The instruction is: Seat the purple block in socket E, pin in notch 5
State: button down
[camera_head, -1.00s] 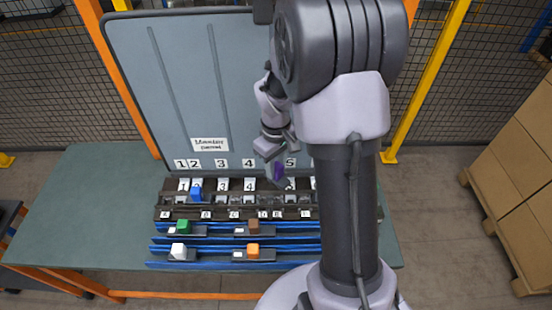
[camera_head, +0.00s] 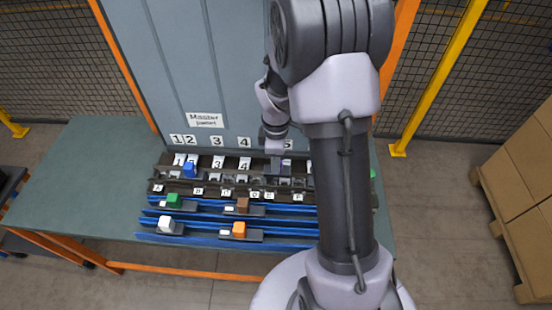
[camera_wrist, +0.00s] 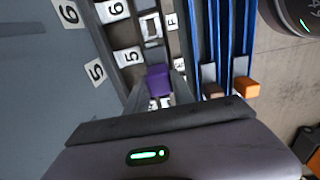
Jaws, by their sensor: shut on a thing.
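The purple block (camera_wrist: 158,80) is between the two fingers of my gripper (camera_wrist: 158,94) in the wrist view, over the dark socket rack. My gripper (camera_head: 276,160) is shut on it and is down at the rack (camera_head: 205,186), just below the panel's 5 label (camera_head: 288,145). The wrist view shows the rack's 5 label (camera_wrist: 128,57) beside the block. A small label, seemingly E (camera_wrist: 180,64), is on the block's other side. The block's underside and pin are hidden, so I cannot tell whether it is in the socket.
A blue block (camera_head: 190,170) stands in the rack at the left. Green (camera_head: 173,200), brown (camera_head: 242,204), white (camera_head: 165,224) and orange (camera_head: 239,229) blocks sit on blue rails in front. The upright panel (camera_head: 190,60) stands behind. The table's left side (camera_head: 80,180) is clear.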

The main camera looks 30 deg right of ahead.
jog(key=shift+r, duration=0.1)
jog(key=shift+f+b, duration=2.05)
jog(key=shift+f, duration=0.65)
jog(key=c, duration=1)
grip_release()
notch_tip(320, 180, up, 18)
jog(key=p, duration=0.6)
jog(key=shift+f, duration=0.2)
